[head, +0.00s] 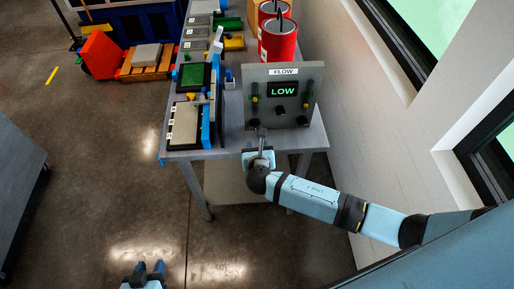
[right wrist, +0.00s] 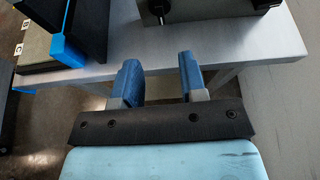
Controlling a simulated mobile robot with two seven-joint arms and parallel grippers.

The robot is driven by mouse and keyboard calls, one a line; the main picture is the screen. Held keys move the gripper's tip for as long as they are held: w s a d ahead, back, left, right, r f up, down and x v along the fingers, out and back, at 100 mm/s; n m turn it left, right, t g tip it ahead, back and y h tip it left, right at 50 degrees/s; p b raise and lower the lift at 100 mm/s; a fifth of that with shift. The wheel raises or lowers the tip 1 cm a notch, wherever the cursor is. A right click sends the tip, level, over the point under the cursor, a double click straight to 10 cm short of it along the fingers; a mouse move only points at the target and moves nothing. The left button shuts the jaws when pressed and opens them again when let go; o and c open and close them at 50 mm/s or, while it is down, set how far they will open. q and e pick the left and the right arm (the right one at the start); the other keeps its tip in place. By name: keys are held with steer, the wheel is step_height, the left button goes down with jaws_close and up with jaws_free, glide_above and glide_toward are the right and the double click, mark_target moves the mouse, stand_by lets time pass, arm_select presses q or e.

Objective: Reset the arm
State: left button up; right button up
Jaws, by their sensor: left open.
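My right arm (head: 315,196) reaches in from the right edge to the front of the grey table (head: 232,142). My right gripper (head: 260,148) is at the table's front edge, below the FLOW panel (head: 283,72). In the right wrist view its two blue fingers (right wrist: 158,75) stand apart with nothing between them, the table edge beyond. My left gripper (head: 149,267) is at the bottom edge, over the bare floor, open and empty. Most of my left arm is out of view.
The FLOW panel reads LOW and has knobs and levers. Red cans (head: 278,40) stand behind it. A green screen (head: 194,76) and a beige slab (head: 185,124) are on the table's left. A wall with windows is at right.

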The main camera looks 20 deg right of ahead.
steer(key=s+a+f+m+g+y, duration=0.2)
steer(key=s+f+m, duration=0.1)
steer(key=s+m, duration=0.35)
steer(key=s+a+f+m+g+y, duration=0.1)
steer(key=s+f+m+y, duration=0.15)
steer(key=s+m, duration=0.4)
steer(key=s+d+r+m+y, duration=0.1)
steer(key=s+d+m, duration=0.1)
steer(key=s+m, duration=0.3)
steer(key=s+d+r+m+y, duration=0.1)
steer(key=s+d+m, duration=0.2)
steer(key=m, duration=1)
steer(key=s, duration=0.3)
steer(key=shift+s+r+t, duration=0.2)
steer(key=shift+r+t, duration=0.05)
steer(key=shift+t, duration=0.15)
